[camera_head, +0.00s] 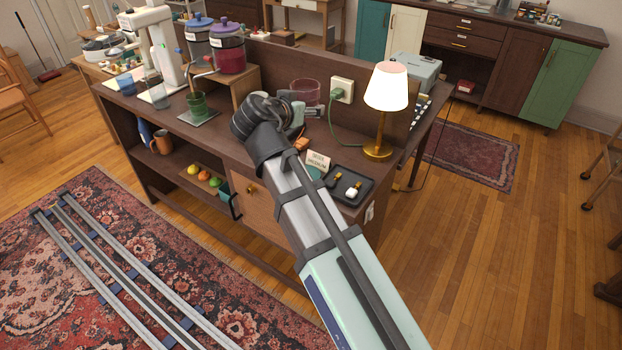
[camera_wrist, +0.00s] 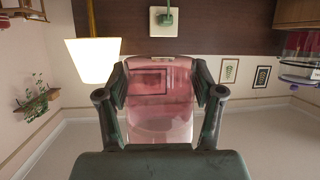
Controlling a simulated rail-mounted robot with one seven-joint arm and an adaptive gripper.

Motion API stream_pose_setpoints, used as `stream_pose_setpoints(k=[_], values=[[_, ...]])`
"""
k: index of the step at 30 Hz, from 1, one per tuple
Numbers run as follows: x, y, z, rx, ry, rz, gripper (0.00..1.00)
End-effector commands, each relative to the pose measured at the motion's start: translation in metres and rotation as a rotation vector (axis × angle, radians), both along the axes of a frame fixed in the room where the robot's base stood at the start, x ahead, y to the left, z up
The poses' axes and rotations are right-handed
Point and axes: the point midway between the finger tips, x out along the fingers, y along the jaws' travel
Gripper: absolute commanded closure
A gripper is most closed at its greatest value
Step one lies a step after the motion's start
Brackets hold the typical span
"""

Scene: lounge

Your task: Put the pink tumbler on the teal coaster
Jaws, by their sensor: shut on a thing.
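The translucent pink tumbler (camera_head: 306,90) is above the back right part of the brown counter, near the low back panel. My gripper (camera_head: 298,112) is shut on it. In the wrist view, the fingers of my gripper (camera_wrist: 160,84) press on both sides of the pink tumbler (camera_wrist: 160,105). The picture there appears upside down. Whether the tumbler's base touches anything is hidden by my wrist. A small teal patch (camera_head: 315,173), possibly the teal coaster, shows beside my forearm, in front of a small card. Most of it is hidden.
A lit lamp (camera_head: 385,92), a wall socket (camera_head: 342,90) with a green cord and a black tray (camera_head: 350,187) are at the right. A green glass (camera_head: 197,104) stands on a grey mat at the left. Drink dispensers (camera_head: 229,50) stand behind it.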

Motion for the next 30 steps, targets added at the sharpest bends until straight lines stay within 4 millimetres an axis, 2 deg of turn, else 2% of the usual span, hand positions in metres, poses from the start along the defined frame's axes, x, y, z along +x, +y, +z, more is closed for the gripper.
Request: stream_pose_setpoints(k=[5, 21, 27, 30], values=[[-0.002, -0.002, -0.022, 0.009, 0.002, -0.013, 0.79], [-0.001, -0.001, -0.122, 0.008, 0.004, -0.010, 0.79], [-0.001, -0.001, -0.150, 0.009, 0.001, -0.011, 0.79], [-0.001, -0.001, -0.157, 0.010, 0.000, -0.012, 0.79]])
